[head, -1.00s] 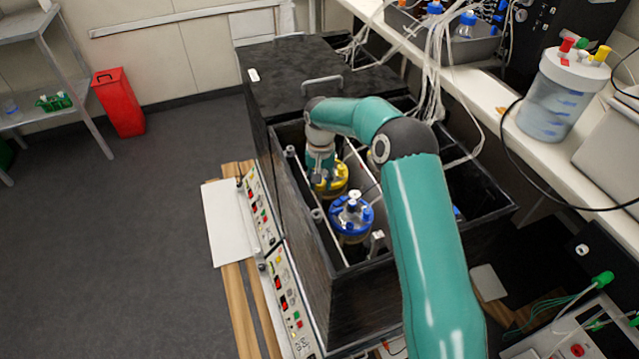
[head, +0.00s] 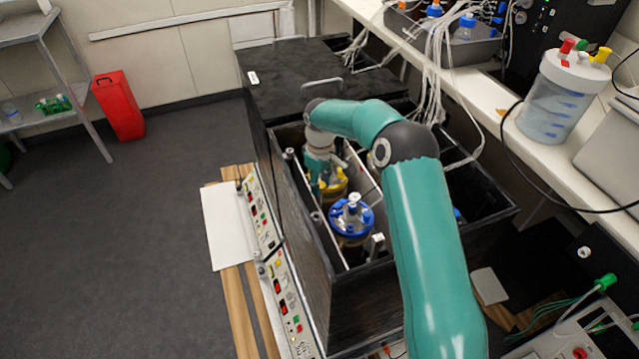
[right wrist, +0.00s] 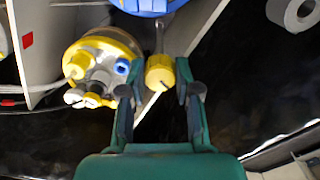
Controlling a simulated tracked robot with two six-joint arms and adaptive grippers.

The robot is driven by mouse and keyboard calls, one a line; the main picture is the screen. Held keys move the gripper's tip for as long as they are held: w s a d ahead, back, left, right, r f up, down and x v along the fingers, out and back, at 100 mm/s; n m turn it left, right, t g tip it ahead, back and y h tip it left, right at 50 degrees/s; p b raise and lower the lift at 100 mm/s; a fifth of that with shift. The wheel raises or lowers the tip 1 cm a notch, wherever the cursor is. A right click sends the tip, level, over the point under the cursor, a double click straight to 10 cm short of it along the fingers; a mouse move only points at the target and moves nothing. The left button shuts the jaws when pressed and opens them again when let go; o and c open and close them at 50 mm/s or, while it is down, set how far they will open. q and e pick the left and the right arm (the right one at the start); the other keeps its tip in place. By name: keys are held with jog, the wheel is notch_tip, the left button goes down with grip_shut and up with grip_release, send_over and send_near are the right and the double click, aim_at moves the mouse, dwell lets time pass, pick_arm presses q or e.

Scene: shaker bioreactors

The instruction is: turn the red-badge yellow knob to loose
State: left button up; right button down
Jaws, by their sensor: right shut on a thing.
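The yellow knob (right wrist: 160,74), with a dark mark line on its face, sits between the two fingers of my right gripper (right wrist: 160,80), which is shut on it. A small red badge (right wrist: 28,40) is on a pale wall at the upper left of the right wrist view. In the head view, my right gripper (head: 322,186) reaches down into the open shaker box, beside a yellow-lidded vessel (head: 337,190) that it partly hides. My left gripper is not in view.
The yellow-lidded vessel (right wrist: 102,58) with grey ports stands left of the knob in the wrist view. A blue-lidded vessel (head: 351,219) stands nearer in the box. Box walls (head: 330,285) and thin partitions closely surround the gripper. Tubing (head: 434,85) hangs behind.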

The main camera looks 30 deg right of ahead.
jog(key=n, duration=0.4)
jog(key=shift+w+r, duration=0.15)
dwell(0.4)
jog(key=c, duration=0.9)
grip_release()
jog(key=shift+o, duration=0.4)
notch_tip(320, 180, up, 12)
